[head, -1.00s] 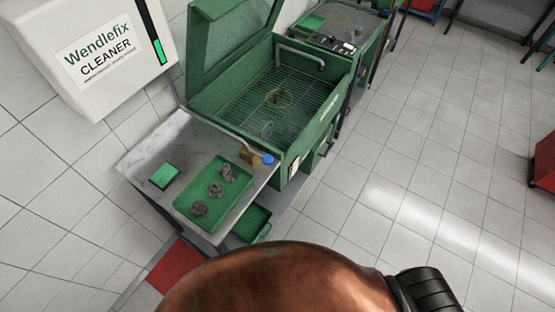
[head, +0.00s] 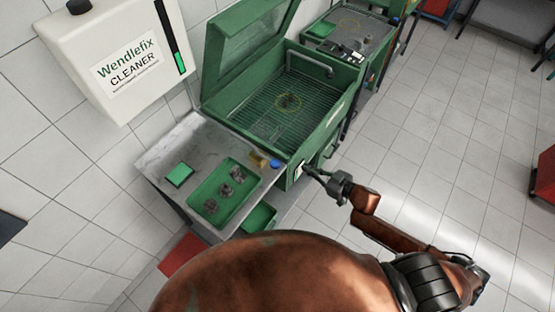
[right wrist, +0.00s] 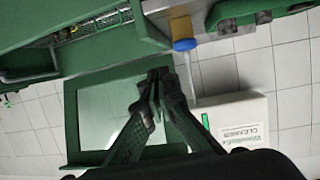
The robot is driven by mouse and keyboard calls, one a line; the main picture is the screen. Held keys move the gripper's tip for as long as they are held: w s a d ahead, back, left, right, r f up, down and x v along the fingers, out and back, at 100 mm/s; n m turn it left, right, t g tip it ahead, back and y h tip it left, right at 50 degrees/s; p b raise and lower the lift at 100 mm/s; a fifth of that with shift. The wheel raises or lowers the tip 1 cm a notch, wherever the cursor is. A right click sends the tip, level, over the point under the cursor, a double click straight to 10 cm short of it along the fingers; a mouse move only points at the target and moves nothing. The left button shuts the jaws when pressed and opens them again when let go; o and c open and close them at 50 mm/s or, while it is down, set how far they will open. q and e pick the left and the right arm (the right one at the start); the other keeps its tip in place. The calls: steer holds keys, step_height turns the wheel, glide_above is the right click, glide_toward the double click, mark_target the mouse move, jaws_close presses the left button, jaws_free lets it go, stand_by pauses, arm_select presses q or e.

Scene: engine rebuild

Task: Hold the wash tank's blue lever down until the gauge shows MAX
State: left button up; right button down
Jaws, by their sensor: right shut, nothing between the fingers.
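The green wash tank (head: 320,117) stands with its lid (head: 245,60) raised and a wire grid inside. The blue lever end (head: 275,163) sits at the tank's near left corner, beside a small brass-coloured part; it also shows in the right wrist view (right wrist: 185,44). A dark strip gauge (head: 172,35) on the white cleaner container is green only at its lower end; no MAX mark is readable. My right gripper (head: 306,171) is shut and empty by the tank's front, right of the lever and apart from it. My left gripper is out of view.
A metal side table (head: 200,140) left of the tank holds a green tray (head: 207,190) with several dark parts and a small green pad (head: 179,174). The white cleaner container (head: 125,55) hangs above.

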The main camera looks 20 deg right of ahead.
mark_target(266, 159)
steer(key=s+a+r+y, duration=0.1)
steer(key=a+r, duration=0.2)
steer(key=r, duration=0.2)
steer(key=shift+a+n, duration=0.35)
steer(key=shift+n, duration=0.05)
steer(key=x, duration=0.3)
steer(key=f+p+x, duration=0.1)
steer(key=x, duration=0.3)
steer(key=f+p+x, duration=0.1)
steer(key=x, duration=0.2)
steer(key=shift+a, duration=0.15)
steer(key=shift+s+f, duration=0.1)
steer(key=shift+f, duration=0.85)
